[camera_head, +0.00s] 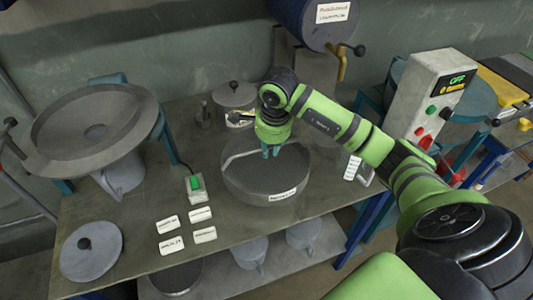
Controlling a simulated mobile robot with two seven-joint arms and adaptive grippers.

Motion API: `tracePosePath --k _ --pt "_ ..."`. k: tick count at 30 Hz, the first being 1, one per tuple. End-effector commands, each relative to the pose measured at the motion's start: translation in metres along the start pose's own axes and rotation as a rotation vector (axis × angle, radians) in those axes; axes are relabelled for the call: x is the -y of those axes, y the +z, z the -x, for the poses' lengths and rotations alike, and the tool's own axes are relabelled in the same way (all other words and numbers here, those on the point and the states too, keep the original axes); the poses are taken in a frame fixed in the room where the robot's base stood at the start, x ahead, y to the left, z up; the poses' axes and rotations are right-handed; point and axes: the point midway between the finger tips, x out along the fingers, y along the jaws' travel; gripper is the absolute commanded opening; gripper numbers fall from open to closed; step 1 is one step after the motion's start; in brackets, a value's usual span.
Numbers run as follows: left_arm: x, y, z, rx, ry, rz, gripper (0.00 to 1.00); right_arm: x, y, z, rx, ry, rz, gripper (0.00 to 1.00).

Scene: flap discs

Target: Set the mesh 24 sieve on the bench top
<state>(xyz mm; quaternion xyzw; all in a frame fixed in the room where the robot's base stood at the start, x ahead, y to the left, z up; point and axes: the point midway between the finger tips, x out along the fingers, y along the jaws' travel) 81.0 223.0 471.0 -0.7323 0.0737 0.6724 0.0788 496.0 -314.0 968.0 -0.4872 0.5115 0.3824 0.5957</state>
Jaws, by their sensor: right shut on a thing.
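A wide round grey sieve (240,182) with a raised rim is at the middle of the bench top (235,225). A white label (282,195) on its front wall is too small to read surely. My right gripper (271,151) points down at the sieve's far side, with its teal fingertips over the inside. It is shut on the sieve, though the contact is partly hidden by the gripper. I cannot tell whether the sieve touches the bench top. My left gripper is out of view.
A large dished pan (75,149) stands at left, with a grey lid (91,251) before it. Several white label cards (172,245) and a green-switch box (195,186) lie left of the sieve. A lidded pot (235,96) stands behind. A control box (425,100) is at right.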

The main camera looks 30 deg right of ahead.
Motion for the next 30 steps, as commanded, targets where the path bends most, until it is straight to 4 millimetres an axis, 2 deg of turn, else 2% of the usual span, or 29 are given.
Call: tracePosePath --k 3,7,19,20,21,30 --pt "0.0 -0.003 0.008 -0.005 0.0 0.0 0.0 -0.005 0.001 -0.018 0.002 0.005 0.001 0.0" --pt "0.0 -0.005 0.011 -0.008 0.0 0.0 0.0 -0.006 0.0 -0.031 0.0 0.001 0.001 0.0" --pt "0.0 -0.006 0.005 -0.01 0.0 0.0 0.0 -0.007 0.0 -0.038 0.0 -0.002 0.003 0.0" --pt "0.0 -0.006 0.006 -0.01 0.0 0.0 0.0 -0.008 0.0 -0.038 0.0 0.0 0.003 0.25" --pt "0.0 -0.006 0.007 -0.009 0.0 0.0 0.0 -0.007 0.0 -0.037 0.0 0.0 0.003 0.4" --pt "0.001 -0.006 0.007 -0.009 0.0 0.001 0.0 -0.008 0.0 -0.037 0.0 0.001 0.003 0.4"
